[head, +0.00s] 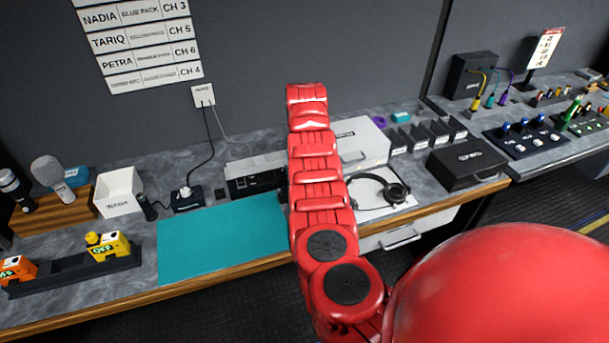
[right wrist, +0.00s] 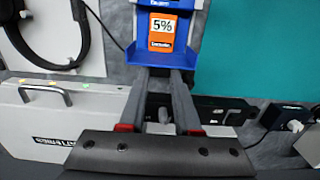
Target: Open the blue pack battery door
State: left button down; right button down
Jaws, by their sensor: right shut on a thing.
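In the right wrist view, the blue pack (right wrist: 140,22) is at the top, above the fingertips and partly cut off by the picture's edge. A battery with an orange "5%" label (right wrist: 162,28) shows in its open recess. A blue lip (right wrist: 160,56) stands out below the label. My right gripper (right wrist: 165,72) is shut on the pack at this lip end; whether it grips only a door cannot be told. In the head view my red right arm crosses the middle and hides the pack and its gripper. My left gripper is not in view.
A teal mat (head: 222,242) lies clear on the counter. A yellow pack (head: 107,247) and an orange pack (head: 17,268) sit in a black rack. Headphones (head: 392,190), a white case (head: 362,141) and a black case (head: 466,163) stand to the right.

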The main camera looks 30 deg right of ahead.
jog(key=shift+s+f, duration=0.1)
jog(key=c, duration=0.6)
grip_release()
notch_tip(320, 180, up, 18)
jog(key=p, duration=0.1)
jog(key=shift+w+f, duration=0.25)
jog(key=shift+w, duration=0.15)
jog(key=shift+d+f, duration=0.1)
